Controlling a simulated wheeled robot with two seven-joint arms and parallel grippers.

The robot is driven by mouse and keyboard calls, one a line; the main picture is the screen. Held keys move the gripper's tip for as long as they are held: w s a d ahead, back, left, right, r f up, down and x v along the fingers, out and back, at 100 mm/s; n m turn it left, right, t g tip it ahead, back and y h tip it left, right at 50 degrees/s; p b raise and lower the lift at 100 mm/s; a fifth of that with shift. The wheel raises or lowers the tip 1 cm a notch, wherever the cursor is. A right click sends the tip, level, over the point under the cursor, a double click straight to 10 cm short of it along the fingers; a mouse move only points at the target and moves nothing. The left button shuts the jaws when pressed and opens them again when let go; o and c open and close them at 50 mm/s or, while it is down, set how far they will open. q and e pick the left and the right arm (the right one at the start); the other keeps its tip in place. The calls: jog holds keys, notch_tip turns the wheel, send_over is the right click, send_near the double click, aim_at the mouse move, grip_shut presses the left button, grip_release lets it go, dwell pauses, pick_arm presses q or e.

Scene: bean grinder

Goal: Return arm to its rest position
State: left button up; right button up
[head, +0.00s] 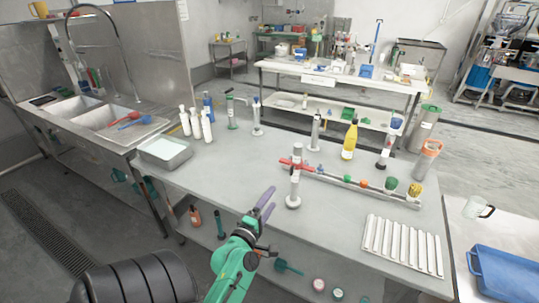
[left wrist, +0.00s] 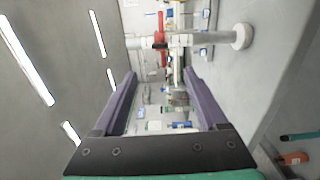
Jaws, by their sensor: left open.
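My left arm is green, and its gripper (head: 265,202) is open and empty, with purple fingers, at the front edge of the grey table (head: 235,165). The fingers (left wrist: 158,76) also show spread apart in the left wrist view, with nothing between the tips. A white upright cylinder on a round base (head: 294,188) stands on the table just right of the gripper and apart from it. It appears sideways in the left wrist view (left wrist: 242,37). No bean grinder can be clearly picked out. My right gripper is out of view.
A yellow bottle (head: 349,140) stands farther back. A white ribbed rack (head: 402,246) lies at the right, a metal tray (head: 165,153) at the left. The table's left middle is clear.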

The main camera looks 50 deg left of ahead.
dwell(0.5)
pick_arm(q)
jog(key=s+d+f+m+g+h+b, duration=0.1)
jog(key=s+d+f+m+g+h, duration=0.2)
jog(key=f, duration=0.9)
jog(key=s+d+f+m+g+h+b, duration=0.15)
jog(key=d+f+m, duration=0.45)
jog(key=f, duration=0.7)
jog(key=s+d+f+m+g+h+b, duration=0.2)
jog(key=s+d+f+m+g, duration=0.15)
jog(key=f, duration=0.85)
jog(key=s+f+m+g+b, duration=0.1)
jog(key=s+f+m+g, duration=0.3)
jog(key=s, duration=0.7)
jog(key=s+f+m+g+b, duration=0.1)
jog(key=s+f+m+g, duration=0.3)
jog(key=s+f+m, duration=0.4)
jog(key=s+f, duration=0.3)
jog(key=shift+s+d+y, duration=0.25)
jog(key=shift+s+y, duration=0.1)
jog(key=shift+s, duration=0.05)
